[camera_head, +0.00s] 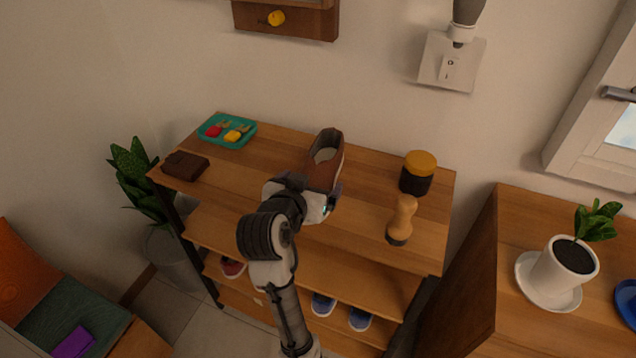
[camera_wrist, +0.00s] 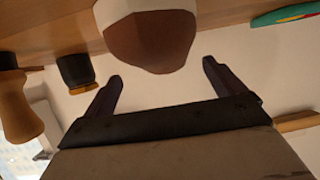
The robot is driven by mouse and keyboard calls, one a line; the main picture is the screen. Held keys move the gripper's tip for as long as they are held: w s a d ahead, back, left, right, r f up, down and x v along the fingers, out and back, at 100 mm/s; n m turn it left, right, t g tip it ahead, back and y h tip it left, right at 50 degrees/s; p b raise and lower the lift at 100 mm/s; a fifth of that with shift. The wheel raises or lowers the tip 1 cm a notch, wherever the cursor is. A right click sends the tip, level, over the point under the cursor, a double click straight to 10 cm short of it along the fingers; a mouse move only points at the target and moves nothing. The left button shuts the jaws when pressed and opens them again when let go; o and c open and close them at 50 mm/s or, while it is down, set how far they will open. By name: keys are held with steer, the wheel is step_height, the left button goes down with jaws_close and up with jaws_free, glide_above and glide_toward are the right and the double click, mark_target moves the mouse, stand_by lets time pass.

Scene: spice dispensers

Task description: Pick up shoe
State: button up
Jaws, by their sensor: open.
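A brown shoe (camera_head: 325,172) with a pale inside sits on the wooden top of the shelf unit, near the middle. My gripper (camera_head: 316,184) is at the near end of the shoe and hides part of it. In the wrist view, the rounded brown end of the shoe (camera_wrist: 150,42) shows at the top centre. My gripper (camera_wrist: 162,72) is open there, with one finger toward each side of the shoe end. No grip on the shoe shows, and I cannot tell the exact gap between them.
A teal tray (camera_head: 205,136) and a dark brown wallet-like item (camera_head: 184,166) lie left of the shoe. A dark jar with a yellow lid (camera_head: 418,175) and a wooden brush-like item (camera_head: 402,218) stand right. More shoes (camera_head: 323,304) sit on lower shelves. The wall is behind.

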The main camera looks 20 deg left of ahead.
mark_target(312, 178)
steer(key=x, duration=0.3)
steer(key=p+x, duration=0.1)
steer(key=x, duration=0.1)
steer(key=shift+w+a, duration=0.3)
steer(key=c, duration=1.2)
